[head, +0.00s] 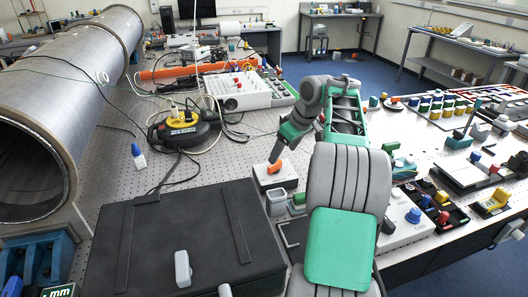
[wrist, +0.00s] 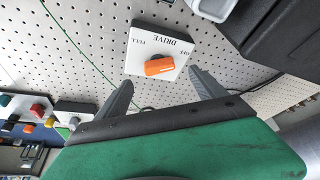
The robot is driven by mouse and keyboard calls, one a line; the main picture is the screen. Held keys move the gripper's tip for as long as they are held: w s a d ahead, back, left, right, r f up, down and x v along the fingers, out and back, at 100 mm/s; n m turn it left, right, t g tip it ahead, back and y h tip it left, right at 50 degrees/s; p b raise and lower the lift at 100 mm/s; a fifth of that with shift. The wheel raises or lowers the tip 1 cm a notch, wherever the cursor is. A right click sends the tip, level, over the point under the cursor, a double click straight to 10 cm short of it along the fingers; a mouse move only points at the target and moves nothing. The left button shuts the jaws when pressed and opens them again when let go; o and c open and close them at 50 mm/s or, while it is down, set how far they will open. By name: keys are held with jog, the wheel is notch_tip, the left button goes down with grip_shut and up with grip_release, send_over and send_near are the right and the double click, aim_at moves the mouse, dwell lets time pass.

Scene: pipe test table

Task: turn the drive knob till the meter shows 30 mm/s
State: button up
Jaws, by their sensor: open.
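The drive knob (wrist: 159,66) is an orange bar on a white plate (wrist: 144,57) marked DRIVE, OFF and FULL. In the wrist view the bar lies nearly level, its right end slightly higher. In the head view the orange knob (head: 275,167) sits on its pale box (head: 268,182), below my gripper (head: 277,154). In the wrist view my gripper (wrist: 161,80) is open, one finger on each side of the knob and apart from it.
A black case (head: 170,235) lies in front of the knob box, and a small grey bin (head: 277,203) stands beside it. A yellow-black cable reel (head: 183,127) and a white instrument (head: 240,91) stand behind. A large pipe (head: 60,100) fills the left.

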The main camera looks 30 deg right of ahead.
aim_at(275, 167)
jog(key=x, duration=0.7)
jog(key=shift+w+f, duration=0.25)
jog(key=shift+w, duration=0.2)
jog(key=shift+c, duration=0.6)
jog(key=c, duration=1.2)
jog(key=shift+b, duration=0.3)
jog(key=shift+c, duration=0.2)
